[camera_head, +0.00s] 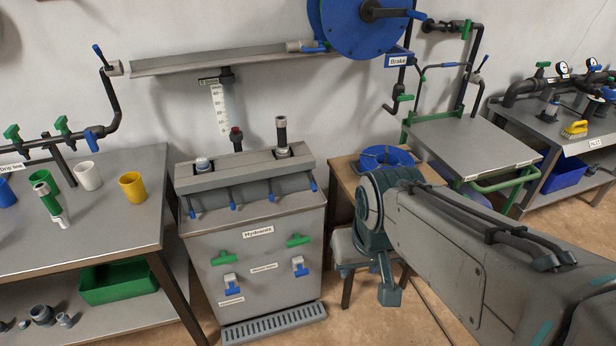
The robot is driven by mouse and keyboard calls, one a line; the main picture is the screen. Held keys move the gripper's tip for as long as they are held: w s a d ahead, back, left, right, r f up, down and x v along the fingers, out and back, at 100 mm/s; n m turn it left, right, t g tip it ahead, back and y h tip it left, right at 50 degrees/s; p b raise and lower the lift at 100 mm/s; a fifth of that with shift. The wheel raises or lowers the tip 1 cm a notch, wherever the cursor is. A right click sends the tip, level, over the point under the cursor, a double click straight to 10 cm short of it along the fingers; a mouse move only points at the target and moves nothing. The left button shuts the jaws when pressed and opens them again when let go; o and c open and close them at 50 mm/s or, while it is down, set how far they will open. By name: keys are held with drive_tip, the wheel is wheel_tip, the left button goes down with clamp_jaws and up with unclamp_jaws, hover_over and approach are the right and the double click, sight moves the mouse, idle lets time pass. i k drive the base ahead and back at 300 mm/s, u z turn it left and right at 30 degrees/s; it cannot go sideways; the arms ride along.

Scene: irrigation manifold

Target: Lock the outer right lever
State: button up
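The grey cabinet labelled Hydrants (258,232) stands in the middle of the view. Several thin levers with blue tips hang along its upper front. Lower on the front are two green handles, one on the left (222,259) and one on the right (298,240). Below them are two blue handles with white parts, left (232,285) and right (299,268). My gripper (388,287) seems to hang at the end of my arm, right of the cabinet and apart from it; its fingers are not clear.
A left bench (110,220) holds cups and pipe fittings, with a green bin (117,282) below. A blue reel (350,28) hangs above. The floor before the cabinet is partly clear.

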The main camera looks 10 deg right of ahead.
sight(314, 189)
drive_tip(key=z, duration=0.4)
drive_tip(key=i, duration=1.2)
drive_tip(key=u, duration=0.2)
